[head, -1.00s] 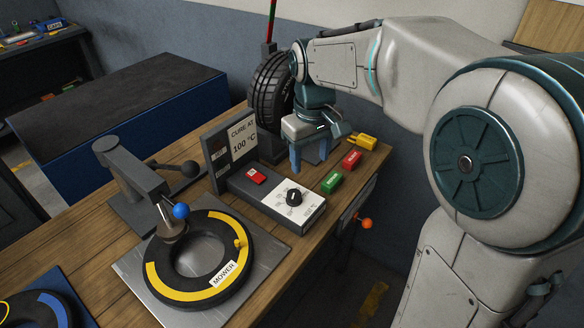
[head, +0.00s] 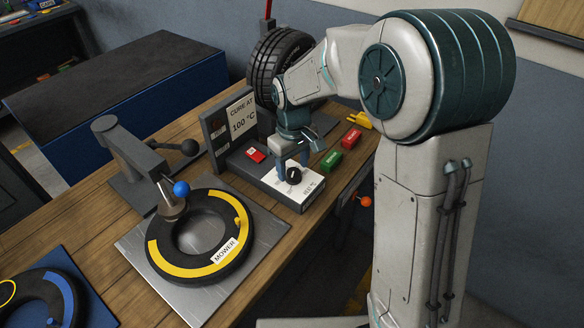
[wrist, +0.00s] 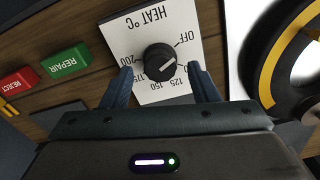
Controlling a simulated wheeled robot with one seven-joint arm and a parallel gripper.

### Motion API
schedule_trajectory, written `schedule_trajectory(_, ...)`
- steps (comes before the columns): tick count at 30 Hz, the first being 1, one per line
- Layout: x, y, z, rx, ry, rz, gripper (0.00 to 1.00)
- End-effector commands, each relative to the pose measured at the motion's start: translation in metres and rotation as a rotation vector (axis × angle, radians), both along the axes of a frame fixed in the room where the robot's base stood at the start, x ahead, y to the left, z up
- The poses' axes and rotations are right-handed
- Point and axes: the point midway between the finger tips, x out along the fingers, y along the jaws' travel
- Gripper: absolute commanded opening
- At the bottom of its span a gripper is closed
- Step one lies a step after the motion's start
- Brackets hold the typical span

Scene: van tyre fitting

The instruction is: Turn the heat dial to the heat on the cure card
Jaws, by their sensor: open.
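The black heat dial (head: 293,175) sits on the white scale plate of the grey control box (head: 309,203). In the wrist view the dial (wrist: 160,62) has a pale pointer line, slanting between the OFF side and the 150 side; I cannot tell which end is the pointer. The scale shows OFF, 125, 150, 175 and 200. The cure card (head: 241,116) reads "CURE AT 100 °C". My gripper (wrist: 165,82) is open, with its blue fingers on either side of the dial, apart from it in the picture. In the head view my gripper (head: 292,165) partly covers the plate.
A red button (head: 255,155) is on the box. Green (head: 330,161) and red (head: 352,139) blocks lie to its right. A mower tyre (head: 160,259) lies on a metal plate under a clamp arm. A large tyre (head: 268,75) stands behind.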

Motion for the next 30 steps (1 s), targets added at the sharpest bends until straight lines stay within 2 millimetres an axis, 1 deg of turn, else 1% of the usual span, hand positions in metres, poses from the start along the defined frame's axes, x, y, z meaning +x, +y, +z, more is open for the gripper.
schedule_trajectory(1,0.000,0.000,-0.006,-0.001,0.003,0.000,0.55)
schedule_trajectory(3,0.000,0.000,-0.011,-0.001,0.001,0.000,0.55)
schedule_trajectory(6,0.000,0.000,-0.015,-0.001,0.001,-0.001,0.55)
schedule_trajectory(14,0.000,-0.001,-0.016,0.000,0.000,-0.001,0.55)
schedule_trajectory(17,0.000,-0.001,-0.016,0.000,0.000,-0.001,0.29)
schedule_trajectory(18,0.000,-0.001,-0.016,0.000,0.000,-0.001,0.18)
schedule_trajectory(19,0.000,-0.001,-0.016,-0.001,-0.001,-0.001,0.10)
schedule_trajectory(21,0.000,-0.001,-0.016,-0.001,-0.001,-0.001,0.10)
schedule_trajectory(22,0.000,0.003,-0.016,-0.001,-0.001,0.000,0.10)
schedule_trajectory(30,0.000,0.001,-0.016,0.000,-0.002,-0.039,0.10)
